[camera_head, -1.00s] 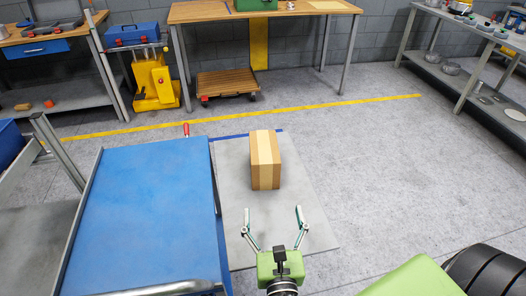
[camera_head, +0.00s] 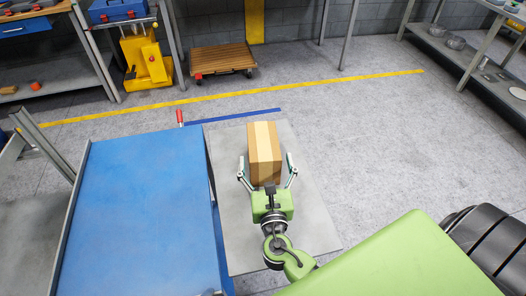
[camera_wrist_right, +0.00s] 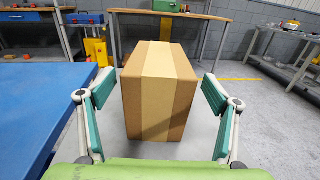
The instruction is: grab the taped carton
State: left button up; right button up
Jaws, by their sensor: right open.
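The taped carton (camera_head: 264,150) is a brown box with a paler tape strip down its middle. My right gripper (camera_head: 266,168) is open, with one finger on each side of the carton's near end. In the right wrist view the carton (camera_wrist_right: 158,92) sits centred between the two spread fingers (camera_wrist_right: 158,105), with a gap visible on each side. My left gripper is in neither view.
A blue-topped cart (camera_head: 140,210) stands close to the left of the grey board. The floor to the right is clear as far as a metal shelf (camera_head: 465,60).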

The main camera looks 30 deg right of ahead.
aim_at(264, 146)
jog(key=shift+w+d+r, duration=0.1)
jog(key=shift+w, duration=0.2)
jog(key=p+x, duration=0.1)
jog(key=x, duration=0.3)
jog(key=shift+w, duration=0.2)
jog(key=shift+w+d, duration=0.1)
jog(key=shift+w, duration=0.15)
jog(key=shift+s, duration=0.1)
jog(key=shift+c, duration=1.4)
jog(key=c, duration=1.2)
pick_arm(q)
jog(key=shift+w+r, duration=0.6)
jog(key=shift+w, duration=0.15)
pick_arm(e)
jog(key=shift+r, duration=0.1)
jog(key=shift+c, duration=0.4)
jog(key=shift+r, duration=0.1)
